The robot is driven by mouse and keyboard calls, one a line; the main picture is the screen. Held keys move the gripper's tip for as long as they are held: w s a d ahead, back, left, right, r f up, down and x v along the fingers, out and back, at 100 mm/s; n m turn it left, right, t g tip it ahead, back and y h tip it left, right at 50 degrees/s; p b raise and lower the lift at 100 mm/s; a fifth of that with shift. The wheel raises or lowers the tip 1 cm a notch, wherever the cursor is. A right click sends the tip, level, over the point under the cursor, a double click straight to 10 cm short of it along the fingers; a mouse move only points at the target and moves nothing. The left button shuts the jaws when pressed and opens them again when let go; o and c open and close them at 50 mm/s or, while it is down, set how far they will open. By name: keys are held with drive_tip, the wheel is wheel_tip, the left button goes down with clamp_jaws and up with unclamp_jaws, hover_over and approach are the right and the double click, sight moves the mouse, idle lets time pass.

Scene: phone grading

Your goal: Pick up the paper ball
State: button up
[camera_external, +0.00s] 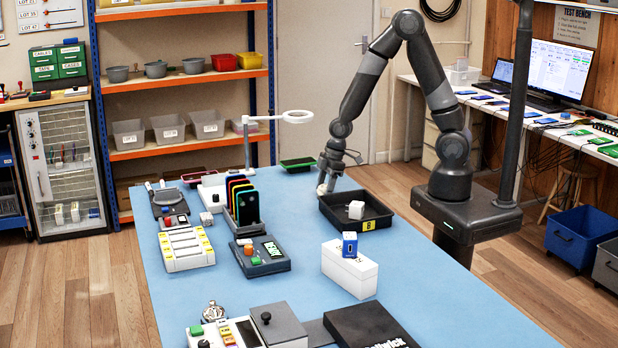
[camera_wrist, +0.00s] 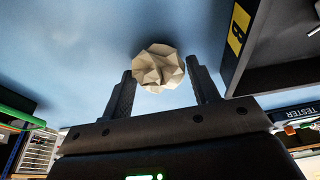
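The paper ball (camera_wrist: 158,66) is a faceted off-white ball on the blue table. In the external view the ball (camera_external: 322,189) shows low beside the tray's left rim, just below my gripper (camera_external: 333,172). In the wrist view my gripper (camera_wrist: 163,84) has its two fingers apart, with the ball between and slightly beyond the fingertips. Narrow gaps seem to lie between the ball and the fingers; firm contact is not visible.
A black tray with a yellow "B" label (camera_external: 369,224) stands right beside the ball and holds a small white cube (camera_external: 356,209). A phone rack (camera_external: 243,212) and a ring lamp (camera_external: 297,117) stand to the left. A white box (camera_external: 349,268) is nearer the camera.

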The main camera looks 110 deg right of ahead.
drive_tip(key=c, duration=0.6)
drive_tip(key=shift+o, duration=0.2)
drive_tip(key=shift+r, duration=0.15)
